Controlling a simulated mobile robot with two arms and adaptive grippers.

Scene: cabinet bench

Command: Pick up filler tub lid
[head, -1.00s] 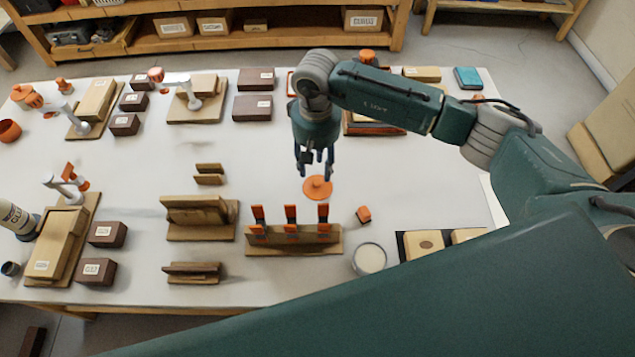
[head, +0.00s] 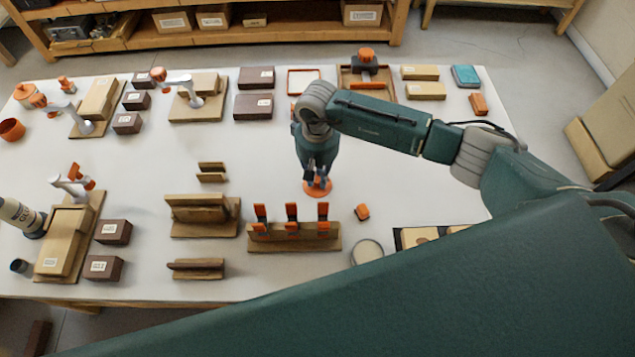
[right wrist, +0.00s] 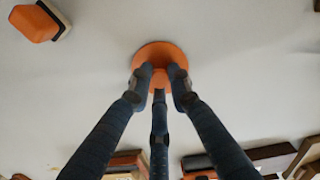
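The filler tub lid is an orange disc (head: 318,190) with a small raised knob, lying flat on the white table behind the clip rack. It also shows in the right wrist view (right wrist: 150,52). My right gripper (head: 317,183) points down over the lid. In the right wrist view its fingertips (right wrist: 160,75) are around the knob, close to it; whether they press on it I cannot tell. A round tub with a pale top (head: 366,252) stands at the table's front, right of the rack. My left gripper is not in view.
A wooden rack with orange clips (head: 294,243) stands just in front of the lid. The table left of the lid is clear up to small wooden holders (head: 211,172).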

